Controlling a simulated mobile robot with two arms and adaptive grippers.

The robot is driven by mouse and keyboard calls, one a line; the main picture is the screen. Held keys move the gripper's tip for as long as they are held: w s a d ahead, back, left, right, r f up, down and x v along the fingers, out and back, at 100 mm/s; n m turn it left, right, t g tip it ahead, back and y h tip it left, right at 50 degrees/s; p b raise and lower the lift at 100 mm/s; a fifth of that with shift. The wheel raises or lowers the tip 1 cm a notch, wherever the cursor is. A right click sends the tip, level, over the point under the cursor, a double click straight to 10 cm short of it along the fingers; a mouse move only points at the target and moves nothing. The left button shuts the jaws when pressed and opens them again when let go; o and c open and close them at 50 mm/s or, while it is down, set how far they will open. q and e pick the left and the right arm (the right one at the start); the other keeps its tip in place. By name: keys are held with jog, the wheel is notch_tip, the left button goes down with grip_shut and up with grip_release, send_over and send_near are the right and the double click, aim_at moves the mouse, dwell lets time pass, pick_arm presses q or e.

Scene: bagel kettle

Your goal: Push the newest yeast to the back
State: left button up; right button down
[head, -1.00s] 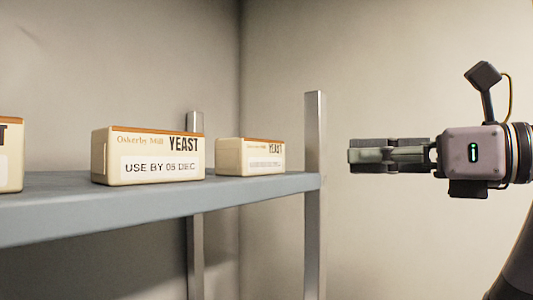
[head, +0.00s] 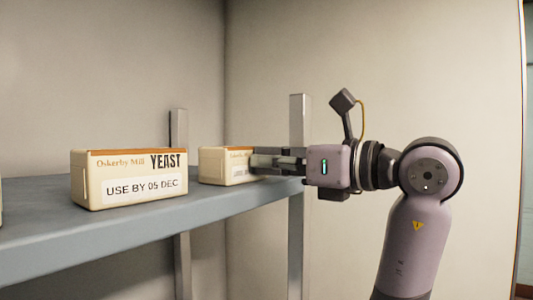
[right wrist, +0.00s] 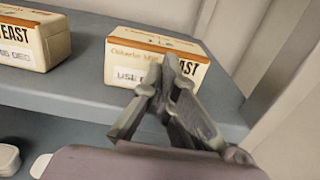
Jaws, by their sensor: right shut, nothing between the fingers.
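A cream yeast box (head: 128,185) with a brown top edge stands on the shelf, its label reading USE BY 05 DEC. A second yeast box (head: 212,167) stands to its right, nearer the shelf's right end. My right gripper (head: 256,160) is shut and empty, its fingers in front of this second box and hiding part of its label. In the right wrist view the closed fingertips (right wrist: 170,68) overlap the front of that box (right wrist: 122,72); I cannot tell if they touch. Its date is covered. My left gripper is not in view.
The grey shelf (head: 60,232) has metal posts (head: 296,230) at its right end. Another yeast box (head: 1,207) is cut off at the left edge. The right wrist view shows bare shelf behind the boxes and a white container (right wrist: 8,158) lower down.

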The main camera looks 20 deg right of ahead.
dwell(0.3)
jog(key=p+x, duration=0.1)
jog(key=x, duration=0.7)
jog(key=shift+w, duration=0.1)
jog(key=shift+d, duration=0.1)
